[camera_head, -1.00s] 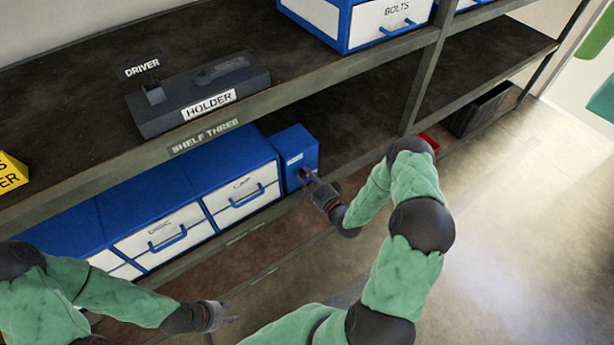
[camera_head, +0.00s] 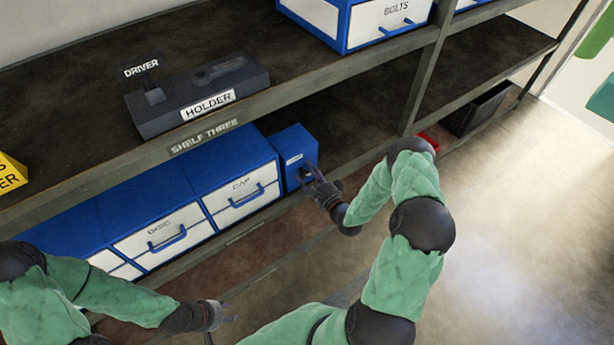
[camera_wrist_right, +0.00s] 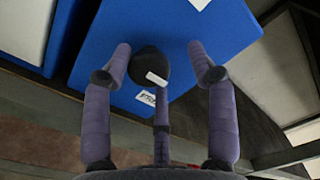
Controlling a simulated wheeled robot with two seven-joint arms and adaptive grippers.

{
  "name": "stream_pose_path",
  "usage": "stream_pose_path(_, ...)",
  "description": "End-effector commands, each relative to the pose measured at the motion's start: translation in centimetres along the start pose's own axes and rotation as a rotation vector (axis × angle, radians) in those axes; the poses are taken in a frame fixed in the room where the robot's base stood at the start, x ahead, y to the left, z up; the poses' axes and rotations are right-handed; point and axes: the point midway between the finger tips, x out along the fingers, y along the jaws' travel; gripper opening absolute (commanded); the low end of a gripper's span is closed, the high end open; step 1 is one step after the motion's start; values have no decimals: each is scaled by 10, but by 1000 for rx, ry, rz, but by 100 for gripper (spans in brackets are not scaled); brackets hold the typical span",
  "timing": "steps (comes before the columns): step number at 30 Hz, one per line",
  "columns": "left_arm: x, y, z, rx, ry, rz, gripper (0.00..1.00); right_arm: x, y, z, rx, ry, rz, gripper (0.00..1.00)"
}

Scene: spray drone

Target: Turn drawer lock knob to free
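The lock knob (camera_wrist_right: 147,64) is dark and round with a white pointer mark, on the face of a blue lock box (camera_head: 290,150) at the right end of the drawer row. In the right wrist view the mark lies on the knob's lower right side, near a small white label (camera_wrist_right: 146,97) whose print is hard to read. My right gripper (camera_head: 309,175) is open at the box face. In the wrist view its fingers (camera_wrist_right: 160,75) spread around the knob, with gaps at both sides; whether the lower finger touches it I cannot tell. My left gripper (camera_head: 232,311) is low, away from the box, its fingers apart.
Drawers marked CAP (camera_head: 243,201) and DISC (camera_head: 165,238) are shut, left of the lock box. The shelf board above carries a HOLDER block (camera_head: 190,95). A shelf upright (camera_head: 425,75) and a red bin (camera_head: 430,142) stand to the right.

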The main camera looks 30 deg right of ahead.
Motion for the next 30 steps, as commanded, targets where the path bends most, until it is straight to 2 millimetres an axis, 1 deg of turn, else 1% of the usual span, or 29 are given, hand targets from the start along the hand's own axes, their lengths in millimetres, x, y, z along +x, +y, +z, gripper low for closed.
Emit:
stream_pose_path(11,0,0,0,0,0,0,40,-2,4,4,5,-6,8,59)
stream_pose_path(14,0,0,0,0,0,0,40,-6,4,4,7,-6,10,59)
stream_pose_path(17,0,0,0,0,0,0,40,-18,5,3,8,-3,12,59)
stream_pose_path(20,0,0,0,0,0,0,40,-36,4,3,8,-1,10,59)
stream_pose_path(27,0,0,0,0,0,0,40,-84,3,1,6,0,9,59)
stream_pose_path(30,0,0,0,0,0,0,40,-100,3,1,6,1,7,59)
